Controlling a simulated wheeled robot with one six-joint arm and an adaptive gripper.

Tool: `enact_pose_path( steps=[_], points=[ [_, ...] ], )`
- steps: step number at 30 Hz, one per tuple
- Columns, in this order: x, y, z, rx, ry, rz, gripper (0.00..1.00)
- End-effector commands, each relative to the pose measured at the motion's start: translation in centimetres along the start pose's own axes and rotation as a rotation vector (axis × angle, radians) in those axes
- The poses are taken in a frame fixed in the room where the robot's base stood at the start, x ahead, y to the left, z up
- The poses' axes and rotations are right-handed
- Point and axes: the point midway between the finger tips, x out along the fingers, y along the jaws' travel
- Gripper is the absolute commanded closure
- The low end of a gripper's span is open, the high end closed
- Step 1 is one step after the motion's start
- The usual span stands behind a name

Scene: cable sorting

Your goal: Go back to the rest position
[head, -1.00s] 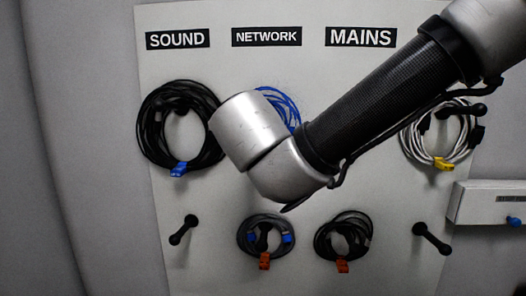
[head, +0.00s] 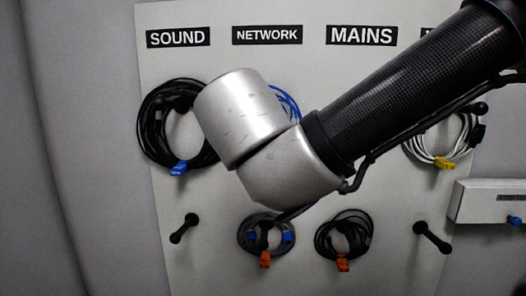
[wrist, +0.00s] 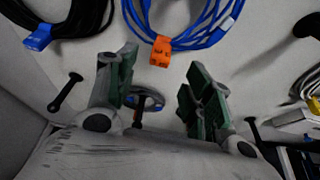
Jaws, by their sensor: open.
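My arm crosses the head view and hides my gripper there. In the wrist view my gripper (wrist: 160,78) is open, its green-padded fingers apart with nothing held between them. Beyond them is the pegboard (head: 205,270). A blue cable coil (wrist: 185,40) with an orange tag hangs above the fingers; in the head view my arm covers most of it. A black coil (head: 150,125) with a blue tag hangs under SOUND. A white coil (head: 425,148) with a yellow tag hangs at the right, partly behind my arm.
Below hang a dark coil with blue plugs (head: 244,238) and a black coil (head: 322,240), both orange-tagged. Bare pegs stand at lower left (head: 183,228) and lower right (head: 432,237). A white box (head: 480,205) with a blue plug juts out at the right edge.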

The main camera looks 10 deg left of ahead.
Motion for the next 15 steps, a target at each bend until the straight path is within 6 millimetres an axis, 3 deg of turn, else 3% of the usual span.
enact_pose_path(
  steps=[6, 11, 15],
  points=[
    [-4.4, 0.1, 0.0, 0.0, 0.0, 0.004, 0.48],
    [-5.9, 0.0, -0.1, 0.009, 0.001, 0.001, 0.48],
    [-6.1, 0.0, -0.6, 0.121, 0.024, 0.002, 0.48]
  ],
)
